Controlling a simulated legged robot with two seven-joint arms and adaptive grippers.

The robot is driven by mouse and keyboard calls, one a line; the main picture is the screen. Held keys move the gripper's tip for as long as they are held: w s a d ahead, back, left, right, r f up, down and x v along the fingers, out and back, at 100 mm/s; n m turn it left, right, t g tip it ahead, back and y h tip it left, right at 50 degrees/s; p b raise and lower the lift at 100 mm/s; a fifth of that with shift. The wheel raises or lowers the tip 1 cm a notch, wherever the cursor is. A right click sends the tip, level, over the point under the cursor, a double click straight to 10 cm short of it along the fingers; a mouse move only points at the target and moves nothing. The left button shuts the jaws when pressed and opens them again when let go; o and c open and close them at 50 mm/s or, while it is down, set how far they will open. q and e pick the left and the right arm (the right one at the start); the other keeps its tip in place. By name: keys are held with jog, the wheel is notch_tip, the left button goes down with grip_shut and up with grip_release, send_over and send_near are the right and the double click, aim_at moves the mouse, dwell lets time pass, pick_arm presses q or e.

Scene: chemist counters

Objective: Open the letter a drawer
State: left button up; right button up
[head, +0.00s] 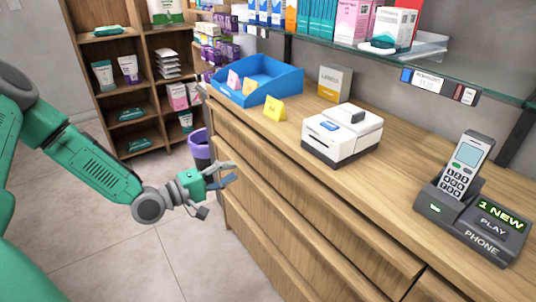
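The wooden counter has several wide drawer fronts on its left-facing side, stacked one above another. The upper front (300,187) runs just below the countertop, and another front (270,205) lies beneath it. The fronts appear closed. I see no readable letter on any of them, so I cannot tell which is drawer a. My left gripper (220,190) is green with grey fingers. Its fingers are spread and empty, near the far left end of the drawer fronts. I cannot tell whether it touches them. My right gripper is out of view.
On the countertop are a blue tray (262,92), a yellow card (274,108), a LABELS box (334,82), a white printer (342,135) and a phone (466,165). A purple bin (199,148) stands behind my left gripper. The tiled floor (110,245) is clear.

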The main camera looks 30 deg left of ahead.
aim_at(267, 155)
pick_arm(q)
jog(key=b+x, duration=0.1)
jog(key=x, duration=0.5)
jog(key=b+x, duration=0.1)
jog(key=x, duration=0.5)
jog(key=shift+w+a+b, duration=0.15)
jog(key=shift+w+b, duration=0.15)
jog(key=shift+b, duration=0.1)
jog(key=shift+w+d, duration=0.3)
jog(key=shift+d, duration=0.1)
jog(key=shift+a, duration=0.2)
jog(key=shift+w+a, duration=0.1)
jog(key=shift+a, duration=0.05)
jog(key=c, duration=0.5)
jog(key=shift+w+a, duration=0.1)
jog(key=shift+a, duration=0.1)
grip_shut()
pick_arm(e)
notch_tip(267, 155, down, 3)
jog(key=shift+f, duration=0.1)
